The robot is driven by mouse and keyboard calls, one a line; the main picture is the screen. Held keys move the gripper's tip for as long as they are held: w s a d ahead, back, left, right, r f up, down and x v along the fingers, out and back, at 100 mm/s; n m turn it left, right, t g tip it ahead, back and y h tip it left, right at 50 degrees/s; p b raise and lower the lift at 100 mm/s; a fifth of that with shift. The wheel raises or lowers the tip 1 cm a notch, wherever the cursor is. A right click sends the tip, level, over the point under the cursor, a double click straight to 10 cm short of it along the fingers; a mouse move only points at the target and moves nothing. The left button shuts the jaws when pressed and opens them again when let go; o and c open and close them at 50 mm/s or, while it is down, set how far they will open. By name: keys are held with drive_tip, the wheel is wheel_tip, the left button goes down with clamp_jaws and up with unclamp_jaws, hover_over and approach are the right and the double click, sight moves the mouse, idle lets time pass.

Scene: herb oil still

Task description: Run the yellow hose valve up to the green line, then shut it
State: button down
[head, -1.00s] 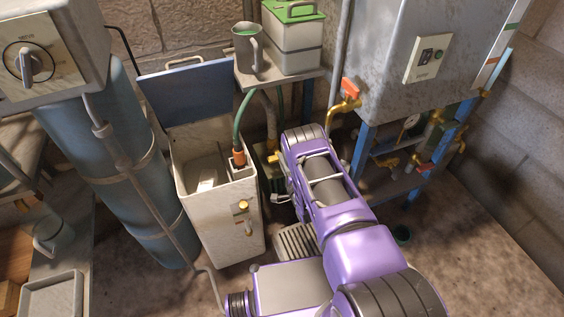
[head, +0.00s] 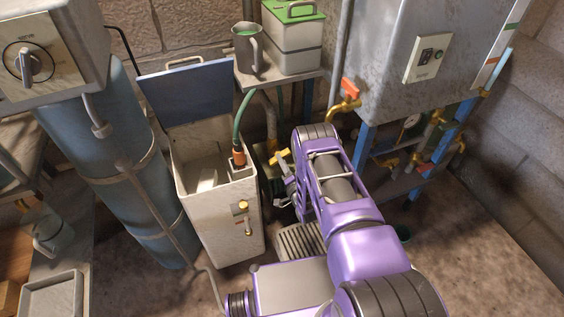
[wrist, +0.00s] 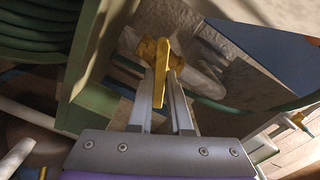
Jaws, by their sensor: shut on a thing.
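The yellow hose valve (head: 281,157) shows in the head view just right of the pale open-topped bin, on a grey pipe. In the wrist view its yellow handle (wrist: 161,66) lies between the fingers. My gripper (wrist: 163,88) is shut on the handle. In the head view my arm hides most of the fingers. A green mark (head: 514,28) is on a pale strip on the grey tank at the upper right, beside a light blue tube (head: 503,63). I cannot tell the liquid level there.
The bin (head: 222,215) has its blue lid (head: 187,92) raised, and a green hose (head: 238,115) enters it. A shelf with a mug (head: 247,50) and a green-lidded box (head: 291,45) hangs behind.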

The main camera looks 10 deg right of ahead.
drive_tip(key=shift+n, duration=0.5)
drive_tip(key=shift+w, duration=0.1)
drive_tip(key=c, duration=0.8)
unclamp_jaws()
drive_tip(key=shift+c, duration=0.2)
drive_tip(key=shift+s, duration=0.2)
